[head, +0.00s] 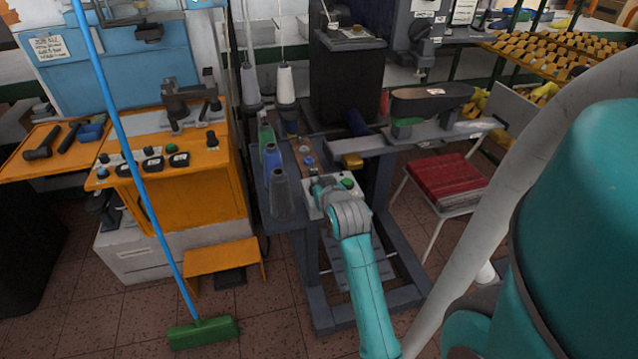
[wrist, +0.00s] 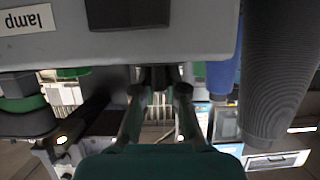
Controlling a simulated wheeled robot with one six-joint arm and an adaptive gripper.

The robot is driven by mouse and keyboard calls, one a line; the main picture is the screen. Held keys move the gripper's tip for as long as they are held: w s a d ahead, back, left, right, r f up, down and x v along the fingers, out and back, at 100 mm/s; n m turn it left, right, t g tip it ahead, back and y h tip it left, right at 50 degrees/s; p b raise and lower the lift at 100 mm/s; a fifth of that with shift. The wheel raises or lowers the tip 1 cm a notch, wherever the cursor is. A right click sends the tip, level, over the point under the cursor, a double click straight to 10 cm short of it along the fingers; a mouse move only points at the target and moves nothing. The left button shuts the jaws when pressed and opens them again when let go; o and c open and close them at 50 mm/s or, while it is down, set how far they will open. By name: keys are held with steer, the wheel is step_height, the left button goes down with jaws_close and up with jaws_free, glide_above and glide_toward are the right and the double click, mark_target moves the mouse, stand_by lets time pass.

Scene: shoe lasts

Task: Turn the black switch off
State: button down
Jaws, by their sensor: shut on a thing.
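A pale grey control box (head: 312,207) stands on the grey machine bench in the middle of the head view, with a green button (head: 347,183) on top. My gripper (head: 319,188) is at the box's top, left of that button. In the wrist view the box (wrist: 205,35) fills the top, upside down, with a "lamp" label (wrist: 26,19) and a black rectangle (wrist: 127,12) on its face. My gripper's fingers (wrist: 160,88) are shut on a dark piece at the box's edge, the black switch (wrist: 153,76). It is mostly hidden, and its position cannot be read.
Thread cones, green (head: 267,137), blue (head: 272,160) and grey (head: 281,195), stand close left of the box. A dark tank (head: 346,80) rises behind. A red-cushioned chair (head: 447,178) is to the right; a blue-handled broom (head: 203,332) leans at the left.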

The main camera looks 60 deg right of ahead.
stand_by(0.3)
steer(key=c, duration=1.2)
jaws_free()
steer(key=shift+v, duration=3.8)
steer(key=shift+w, duration=0.1)
